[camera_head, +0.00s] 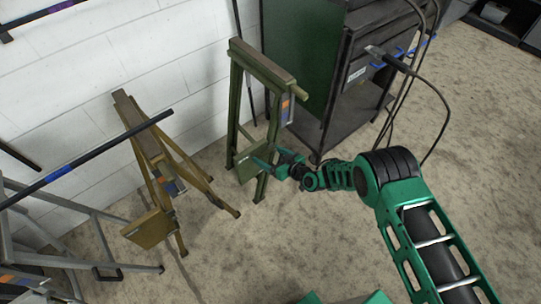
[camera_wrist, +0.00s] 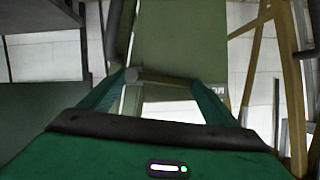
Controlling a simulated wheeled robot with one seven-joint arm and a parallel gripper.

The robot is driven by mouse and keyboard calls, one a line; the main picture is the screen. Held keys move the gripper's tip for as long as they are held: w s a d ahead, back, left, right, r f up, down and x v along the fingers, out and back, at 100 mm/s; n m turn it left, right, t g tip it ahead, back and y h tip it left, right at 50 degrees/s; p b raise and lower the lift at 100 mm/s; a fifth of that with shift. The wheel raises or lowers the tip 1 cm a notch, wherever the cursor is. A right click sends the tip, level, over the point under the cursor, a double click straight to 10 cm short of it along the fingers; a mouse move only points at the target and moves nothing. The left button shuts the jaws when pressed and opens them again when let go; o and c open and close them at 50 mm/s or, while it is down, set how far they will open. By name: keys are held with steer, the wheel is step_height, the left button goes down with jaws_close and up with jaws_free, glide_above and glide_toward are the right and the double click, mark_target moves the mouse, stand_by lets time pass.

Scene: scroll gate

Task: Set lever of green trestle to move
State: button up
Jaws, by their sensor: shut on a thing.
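The green trestle (camera_head: 262,62) stands upright against the white wall in the head view. A green board (camera_head: 246,160) is low on it; in the wrist view a green panel of the trestle (camera_wrist: 180,40) fills the upper middle. My green gripper (camera_head: 270,160) is at the trestle's lower part, beside the board. In the wrist view my gripper (camera_wrist: 163,82) is shut on a short grey-green bar with a round end, which looks like the lever (camera_wrist: 160,77). The "move" marking cannot be read.
A yellow-brown trestle (camera_head: 150,150) stands left of the green one. A grey metal frame (camera_head: 95,225) is at far left, with a dark bar (camera_head: 90,158) above. A dark cabinet (camera_head: 350,85) with hanging cables stands close on the right. The floor in front is clear.

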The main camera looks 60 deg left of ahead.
steer(key=shift+d+f, duration=0.1)
steer(key=shift+f, duration=0.05)
steer(key=o, duration=1.4)
steer(key=shift+o, duration=0.4)
steer(key=v, duration=1)
steer(key=shift+d, duration=0.3)
steer(key=shift+w, duration=0.25)
